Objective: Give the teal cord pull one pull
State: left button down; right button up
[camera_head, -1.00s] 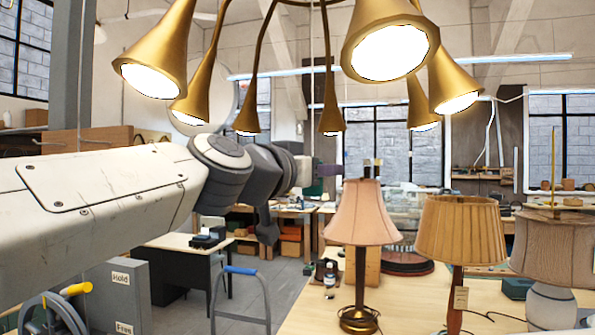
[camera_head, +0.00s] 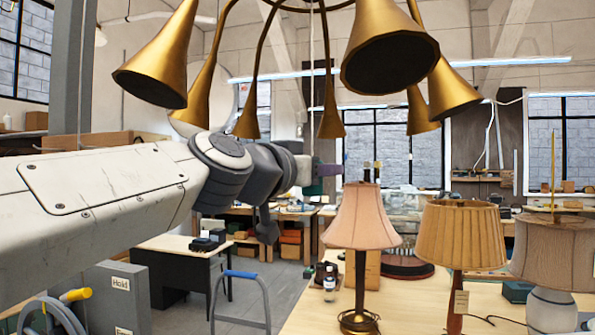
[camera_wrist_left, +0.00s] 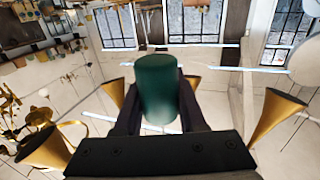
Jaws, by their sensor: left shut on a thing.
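The teal cord pull (camera_wrist_left: 157,84) is a dark green-teal cylinder, seen large in the left wrist view between the two dark fingers. My left gripper (camera_wrist_left: 158,102) is shut on it. In the head view my left arm reaches in from the left, and the left gripper (camera_head: 320,169) is small and partly hidden by its own wrist. A thin cord (camera_head: 312,85) runs down toward it from above. The brass chandelier (camera_head: 390,55) overhead has several horn-shaped shades, and their openings are dark. My right gripper is not in view.
A workbench (camera_head: 415,308) at the right carries a pink-shaded lamp (camera_head: 362,215), a pleated tan lamp (camera_head: 460,235) and a grey-brown lamp (camera_head: 555,250). A blue-topped step frame (camera_head: 240,274) stands left of it. Open floor shows between the benches.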

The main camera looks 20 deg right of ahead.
pick_arm(q)
jog(key=shift+r, duration=0.1)
jog(key=shift+c, duration=2)
grip_release()
